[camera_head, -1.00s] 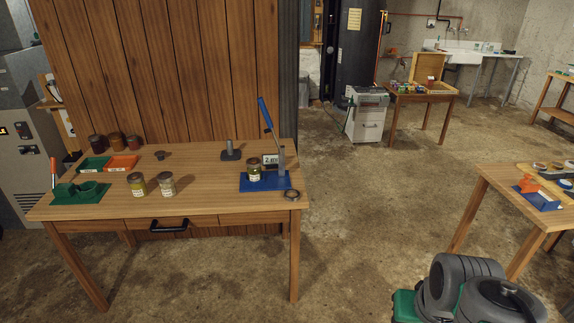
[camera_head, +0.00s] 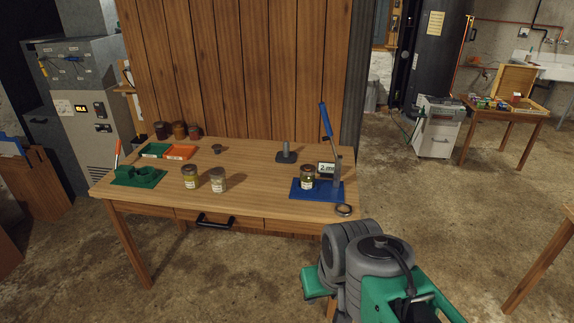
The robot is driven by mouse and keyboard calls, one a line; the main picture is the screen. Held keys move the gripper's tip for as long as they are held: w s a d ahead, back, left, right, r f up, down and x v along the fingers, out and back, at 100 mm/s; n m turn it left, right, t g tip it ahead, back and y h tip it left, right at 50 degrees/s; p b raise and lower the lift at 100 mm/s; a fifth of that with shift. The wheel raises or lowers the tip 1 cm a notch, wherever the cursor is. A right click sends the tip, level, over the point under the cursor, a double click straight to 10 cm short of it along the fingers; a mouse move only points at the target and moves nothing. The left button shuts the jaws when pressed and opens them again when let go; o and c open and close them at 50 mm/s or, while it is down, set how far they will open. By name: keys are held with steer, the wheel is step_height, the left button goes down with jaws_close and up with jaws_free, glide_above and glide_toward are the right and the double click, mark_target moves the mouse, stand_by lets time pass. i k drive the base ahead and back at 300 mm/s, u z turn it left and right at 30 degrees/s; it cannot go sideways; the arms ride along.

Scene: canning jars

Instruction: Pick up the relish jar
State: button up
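I cannot read which jar is the relish. A yellow-green jar (camera_head: 190,178) and a paler jar (camera_head: 218,181) stand side by side near the front of the wooden table (camera_head: 262,194). Another jar with green contents (camera_head: 307,178) stands on the blue base (camera_head: 325,193) of a lever press. Three darker jars (camera_head: 160,131) (camera_head: 179,130) (camera_head: 194,132) stand in a row at the back left. All look upright. My arm shows at the lower right, in front of the table, but my gripper's fingers are not in view.
A dark-based post (camera_head: 286,154) and a metal ring (camera_head: 344,210) are on the right. The table's middle is mostly clear.

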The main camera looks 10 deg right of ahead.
mark_target(307, 178)
steer(key=i, duration=1.1)
steer(key=u, duration=0.75)
